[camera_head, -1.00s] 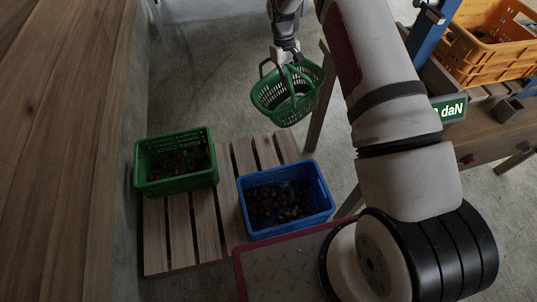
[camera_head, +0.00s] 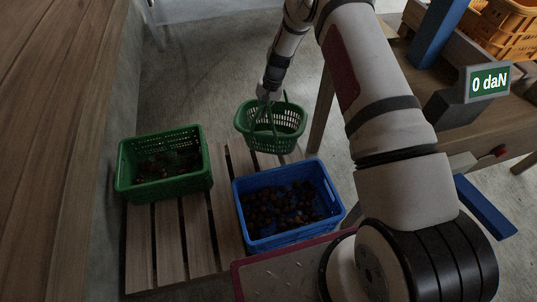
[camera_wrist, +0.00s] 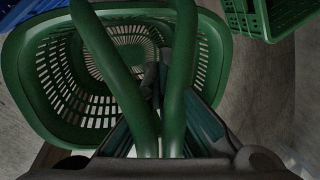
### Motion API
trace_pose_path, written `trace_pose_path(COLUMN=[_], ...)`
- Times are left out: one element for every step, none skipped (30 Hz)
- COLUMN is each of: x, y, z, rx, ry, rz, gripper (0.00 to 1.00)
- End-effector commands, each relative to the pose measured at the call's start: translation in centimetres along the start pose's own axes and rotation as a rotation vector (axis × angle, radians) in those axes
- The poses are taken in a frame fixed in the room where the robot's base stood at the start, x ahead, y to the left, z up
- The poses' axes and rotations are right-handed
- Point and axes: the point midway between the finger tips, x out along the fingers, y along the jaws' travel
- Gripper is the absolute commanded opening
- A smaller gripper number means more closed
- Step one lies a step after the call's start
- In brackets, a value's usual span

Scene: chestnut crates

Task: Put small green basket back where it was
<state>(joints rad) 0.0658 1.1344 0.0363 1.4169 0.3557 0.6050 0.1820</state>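The small green basket (camera_head: 290,118) hangs by its handle from my gripper (camera_head: 267,98) in the head view. It looks empty and roughly level, at the far end of the wooden pallet, behind the blue crate. I cannot tell whether its bottom touches the pallet. In the wrist view the basket (camera_wrist: 60,125) fills the left and middle, and its two green handle bars run down between the fingers of my gripper (camera_wrist: 160,110). The fingers look shut around the handle, and their tips are partly hidden by it.
A green crate (camera_head: 205,180) with chestnuts stands on the left of the wooden pallet (camera_head: 200,240). A blue crate (camera_head: 285,237) with chestnuts stands on its right. A table (camera_head: 470,125) on the right bears a display reading 0 daN (camera_head: 489,83) and an orange crate (camera_head: 505,40).

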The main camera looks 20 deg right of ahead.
Motion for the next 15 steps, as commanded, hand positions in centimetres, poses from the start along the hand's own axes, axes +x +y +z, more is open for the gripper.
trace_pose_path(x=[0.1,0.1,0.0,0.1,0.1,0.1,0.1,0.2,0.5,0.8,1.2,1.8,2.3,2.9,3.6], y=[-0.3,-0.4,-0.7,-0.8,-1.0,-1.1,-1.2,-1.2,-1.2,-1.2,-1.1,-1.0,-0.8,-0.7,-0.6], z=[-0.1,-0.2,-0.3,-0.3,-0.4,-0.5,-0.5,-0.6,-0.7,-0.7,-0.7,-0.8,-0.8,-0.8,-0.9], rx=[0.04,0.066,0.102,0.132,0.157,0.188,0.209,0.224,0.238,0.244,0.248,0.249,0.249,0.248,0.248], ry=[0.019,0.031,0.046,0.058,0.069,0.081,0.09,0.096,0.102,0.104,0.104,0.104,0.104,0.104,0.104], rz=[-0.016,-0.025,-0.039,-0.049,-0.058,-0.068,-0.076,-0.081,-0.085,-0.087,-0.088,-0.088,-0.088,-0.088,-0.088], gripper=[0.0,0.0,0.0,0.0,0.0,0.0,0.0,0.0,0.0,0.0,0.0,0.0,0.0,0.0,0.0])
